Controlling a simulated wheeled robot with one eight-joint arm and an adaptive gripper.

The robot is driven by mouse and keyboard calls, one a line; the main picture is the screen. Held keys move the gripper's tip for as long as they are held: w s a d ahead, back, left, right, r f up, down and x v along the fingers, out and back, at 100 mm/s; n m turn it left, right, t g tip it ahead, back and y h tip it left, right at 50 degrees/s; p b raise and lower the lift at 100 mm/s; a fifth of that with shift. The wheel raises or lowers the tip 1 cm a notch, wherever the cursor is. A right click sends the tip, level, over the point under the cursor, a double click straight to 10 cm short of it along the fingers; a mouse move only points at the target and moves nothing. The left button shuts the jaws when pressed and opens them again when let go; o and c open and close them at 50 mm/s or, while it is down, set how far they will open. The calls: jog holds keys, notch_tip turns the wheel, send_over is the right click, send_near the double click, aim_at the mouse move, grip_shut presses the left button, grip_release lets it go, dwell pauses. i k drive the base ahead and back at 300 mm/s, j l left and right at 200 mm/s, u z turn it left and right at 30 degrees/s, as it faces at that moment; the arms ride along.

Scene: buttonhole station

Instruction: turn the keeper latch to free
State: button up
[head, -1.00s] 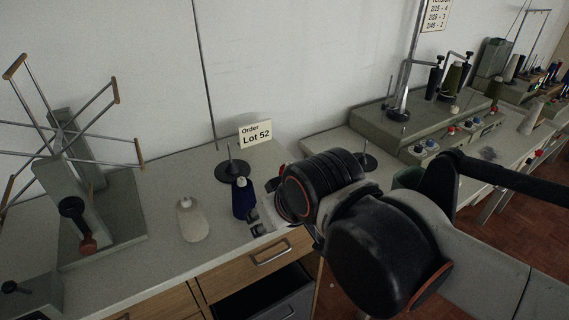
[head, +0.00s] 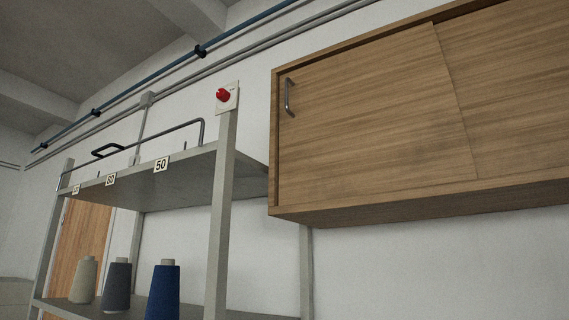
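A red knob (head: 222,95) sits on a small pale plate (head: 233,100) at the top of the shelf's front post; it may be the keeper latch. Marks on the plate are too small to read, and I cannot tell which way the knob is turned. A dark grey bar (head: 180,129) runs above the top shelf (head: 205,172), bent down at its right end near the post. My gripper is out of view.
Tags read 50 (head: 161,165) and 60 (head: 110,180) on the top shelf's edge. Cream (head: 84,282), grey (head: 117,287) and blue (head: 163,294) cones stand on the lower shelf. A wooden wall cabinet (head: 370,120) hangs at right.

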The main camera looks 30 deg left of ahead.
aim_at(223, 95)
jog(key=u, duration=1.85)
